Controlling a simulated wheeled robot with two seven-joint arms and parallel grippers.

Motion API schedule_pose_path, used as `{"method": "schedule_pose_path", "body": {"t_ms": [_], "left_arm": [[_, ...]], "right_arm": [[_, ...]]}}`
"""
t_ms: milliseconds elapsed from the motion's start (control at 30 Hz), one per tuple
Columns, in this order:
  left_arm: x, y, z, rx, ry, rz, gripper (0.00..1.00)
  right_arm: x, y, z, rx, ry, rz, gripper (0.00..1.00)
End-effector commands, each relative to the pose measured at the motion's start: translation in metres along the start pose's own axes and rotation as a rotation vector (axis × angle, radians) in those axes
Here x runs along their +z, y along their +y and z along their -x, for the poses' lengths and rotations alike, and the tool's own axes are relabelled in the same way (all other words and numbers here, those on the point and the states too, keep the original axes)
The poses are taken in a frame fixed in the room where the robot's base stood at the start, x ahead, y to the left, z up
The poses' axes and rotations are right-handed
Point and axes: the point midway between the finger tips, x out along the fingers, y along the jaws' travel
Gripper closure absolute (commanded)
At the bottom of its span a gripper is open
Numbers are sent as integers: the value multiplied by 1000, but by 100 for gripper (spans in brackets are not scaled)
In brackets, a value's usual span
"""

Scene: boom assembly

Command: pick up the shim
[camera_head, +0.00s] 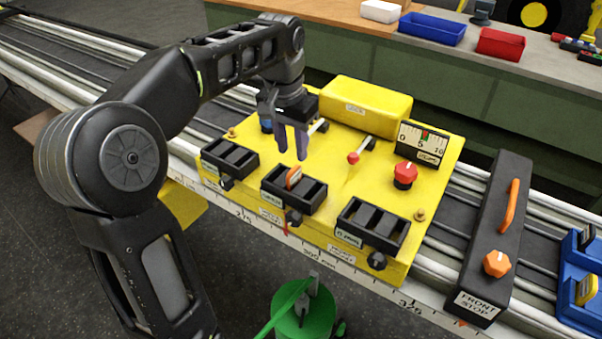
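A small orange piece (294,178), which looks like the shim, stands tilted in the middle black tray (312,196) on the yellow fixture. My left gripper (292,153) points down just behind and above that tray. Its two dark fingers are apart with nothing visible between them. The fingertips seem clear of the orange piece, though the exact height gap is hard to tell. My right gripper is not in view.
Black trays stand left (230,158) and right (373,227) of the middle one. A red-tipped lever (353,158), red knob (405,174) and dial gauge (422,142) rise behind. The dark front stop block (492,240) stands right. A green object (303,312) is in front.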

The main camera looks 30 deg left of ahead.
Motion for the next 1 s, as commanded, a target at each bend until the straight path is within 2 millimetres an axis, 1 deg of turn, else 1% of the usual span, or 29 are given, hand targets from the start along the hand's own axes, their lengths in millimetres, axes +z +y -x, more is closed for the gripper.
{"method": "schedule_pose_path", "body": {"t_ms": [167, 233, 400, 500, 733, 833, 933, 1000], "left_arm": [[0, 0, 0, 0, 0, 0, 66], [0, 0, -3, 0, -2, 0, 66], [0, 0, -20, 0, -3, 0, 66], [0, 0, -26, 0, -1, 0, 66], [0, 0, -26, 0, 0, 0, 66], [0, 0, -30, 0, -1, 0, 66], [-1, -1, -39, 1, -4, 0, 66], [-1, -2, -49, 1, -5, 0, 66]], "right_arm": [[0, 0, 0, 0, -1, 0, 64], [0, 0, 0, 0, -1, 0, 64], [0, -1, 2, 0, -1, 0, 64], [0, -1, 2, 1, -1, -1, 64], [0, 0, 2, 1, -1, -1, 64], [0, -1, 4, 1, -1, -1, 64], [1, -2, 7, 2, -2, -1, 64], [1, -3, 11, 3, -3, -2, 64]]}}
